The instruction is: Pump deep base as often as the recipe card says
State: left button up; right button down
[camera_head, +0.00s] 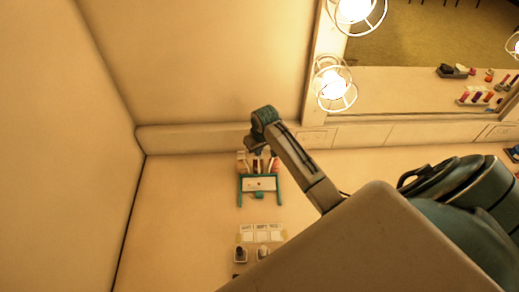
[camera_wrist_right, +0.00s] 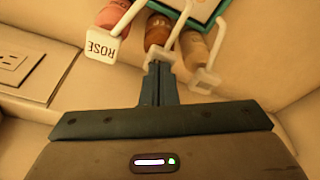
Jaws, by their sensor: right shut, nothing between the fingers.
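Several pump bottles stand in a row by the wall behind a teal stand (camera_head: 240,188). In the right wrist view I see a pink bottle (camera_wrist_right: 112,15) whose tag reads ROSE, a dark brown bottle (camera_wrist_right: 158,30) in the middle and a tan bottle (camera_wrist_right: 193,48). Each has a pale pump head; the brown and tan tags are not readable, so deep base is not confirmed by name. My right gripper (camera_wrist_right: 160,70), also in the head view (camera_head: 254,146), is shut and empty, its tips at the brown bottle's pump head; contact is unclear. My left gripper is not in view.
Pale cards (camera_head: 260,231) lie on the counter, with a small dark bottle (camera_head: 240,255) and a pale one (camera_head: 263,253) in front. A mirror (camera_head: 420,60) with caged lamps (camera_head: 333,85) is at upper right. The counter left of the stand is clear.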

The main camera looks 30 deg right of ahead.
jog(key=shift+f, duration=0.25)
jog(key=shift+r, duration=0.1)
jog(key=shift+w+p+v, duration=0.25)
jog(key=shift+p+v, duration=0.6)
jog(key=shift+v, duration=0.35)
jog(key=shift+r, duration=0.1)
